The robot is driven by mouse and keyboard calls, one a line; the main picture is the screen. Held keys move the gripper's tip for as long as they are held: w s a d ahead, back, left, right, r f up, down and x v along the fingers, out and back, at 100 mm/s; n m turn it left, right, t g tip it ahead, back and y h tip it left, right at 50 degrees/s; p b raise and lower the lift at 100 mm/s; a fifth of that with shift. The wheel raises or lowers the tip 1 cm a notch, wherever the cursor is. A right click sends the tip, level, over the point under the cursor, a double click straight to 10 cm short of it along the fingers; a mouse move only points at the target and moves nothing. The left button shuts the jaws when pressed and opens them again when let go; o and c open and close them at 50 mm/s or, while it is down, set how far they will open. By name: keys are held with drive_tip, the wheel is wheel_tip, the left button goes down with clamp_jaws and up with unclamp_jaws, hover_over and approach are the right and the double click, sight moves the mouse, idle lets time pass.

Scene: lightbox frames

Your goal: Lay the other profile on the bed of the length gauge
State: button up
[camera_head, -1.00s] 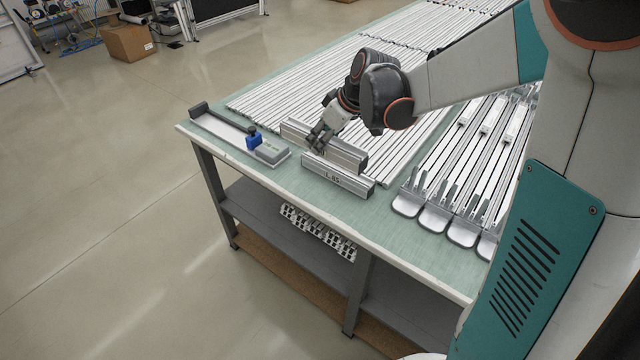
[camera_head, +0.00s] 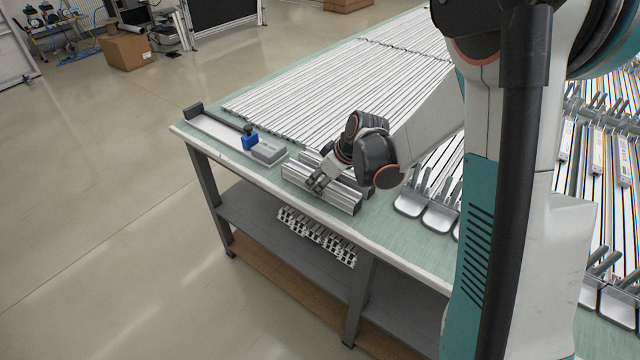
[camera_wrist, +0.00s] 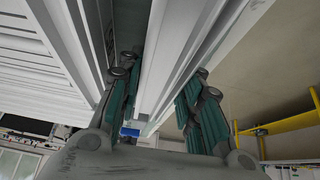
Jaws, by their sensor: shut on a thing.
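My gripper (camera_head: 316,184) is shut on a silver aluminium profile (camera_head: 342,200) at the table's near edge. In the wrist view this profile (camera_wrist: 172,55) runs lengthwise between the green-padded fingers. A second profile (camera_head: 366,188) shows just behind it in the head view, mostly hidden by the held one and my wrist; whether they touch I cannot tell. The length gauge lies to the left, with a pale flat bed (camera_head: 217,129), a dark end stop (camera_head: 193,111), a blue slider (camera_head: 250,140) and a grey block (camera_head: 268,152). No profile lies on the bed.
Many long profiles (camera_head: 320,80) cover the table (camera_head: 385,232) behind. Grey scoop-shaped holders (camera_head: 410,204) stand to the right. A narrow bare strip runs along the near edge. A lower shelf holds several small pieces (camera_head: 318,235).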

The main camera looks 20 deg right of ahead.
drive_tip(key=shift+f, duration=0.15)
drive_tip(key=o, duration=1)
drive_tip(key=shift+o, duration=1)
